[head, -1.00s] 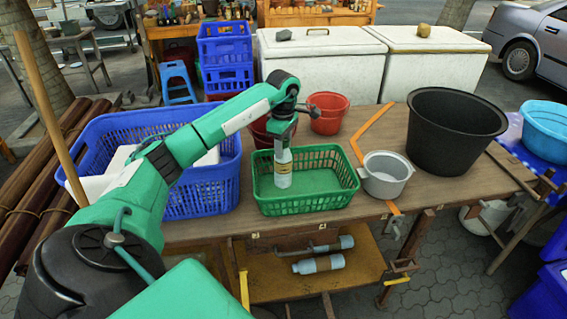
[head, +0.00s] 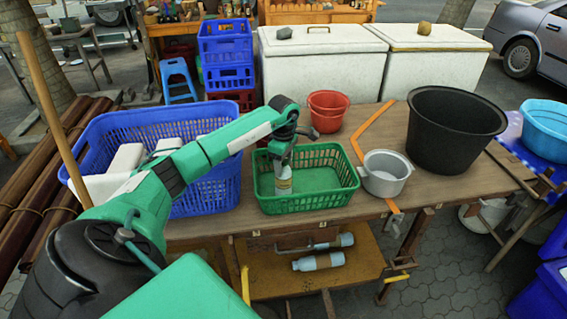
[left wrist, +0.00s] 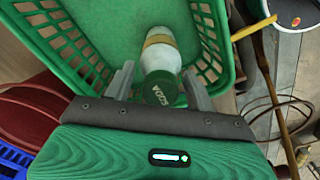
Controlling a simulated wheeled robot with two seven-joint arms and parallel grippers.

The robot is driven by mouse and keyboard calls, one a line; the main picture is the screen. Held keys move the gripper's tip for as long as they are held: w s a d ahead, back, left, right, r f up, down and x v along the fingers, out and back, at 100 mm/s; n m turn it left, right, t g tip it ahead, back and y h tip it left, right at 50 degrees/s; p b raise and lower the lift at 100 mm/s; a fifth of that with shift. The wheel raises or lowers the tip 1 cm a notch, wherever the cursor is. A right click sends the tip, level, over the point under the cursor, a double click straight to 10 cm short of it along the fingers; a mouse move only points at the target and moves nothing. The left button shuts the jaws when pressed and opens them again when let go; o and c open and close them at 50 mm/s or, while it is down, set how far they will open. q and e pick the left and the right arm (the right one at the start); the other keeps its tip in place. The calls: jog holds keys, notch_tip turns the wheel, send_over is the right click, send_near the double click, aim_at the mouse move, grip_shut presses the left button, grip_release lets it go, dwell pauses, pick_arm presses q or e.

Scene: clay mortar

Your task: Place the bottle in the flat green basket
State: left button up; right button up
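The flat green basket (head: 318,203) stands on the wooden table near its front edge. The white bottle (head: 284,187) with a tan band is inside its left part, partly hidden by my left gripper (head: 281,163). In the left wrist view the bottle (left wrist: 160,62) shows between the fingers of my left gripper (left wrist: 158,85), its dark lettered end toward the camera. The fingers are spread, with a gap visible beside the bottle. The green basket floor (left wrist: 110,25) lies behind it. Whether the bottle touches the floor is hard to tell. My right gripper is not in view.
A blue basket (head: 215,190) with white blocks stands left of the green basket. A grey pot (head: 386,177) stands close on its right, with a large black tub (head: 455,130) beyond. Red buckets (head: 328,115) stand behind. Another bottle (head: 318,262) lies on the lower shelf.

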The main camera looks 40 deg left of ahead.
pick_arm(q)
jog(key=shift+o, duration=0.3)
jog(key=shift+r, duration=0.35)
notch_tip(320, 180, up, 10)
jog(key=shift+r+b, duration=0.15)
jog(key=shift+b, duration=0.85)
jog(key=shift+r, duration=0.6)
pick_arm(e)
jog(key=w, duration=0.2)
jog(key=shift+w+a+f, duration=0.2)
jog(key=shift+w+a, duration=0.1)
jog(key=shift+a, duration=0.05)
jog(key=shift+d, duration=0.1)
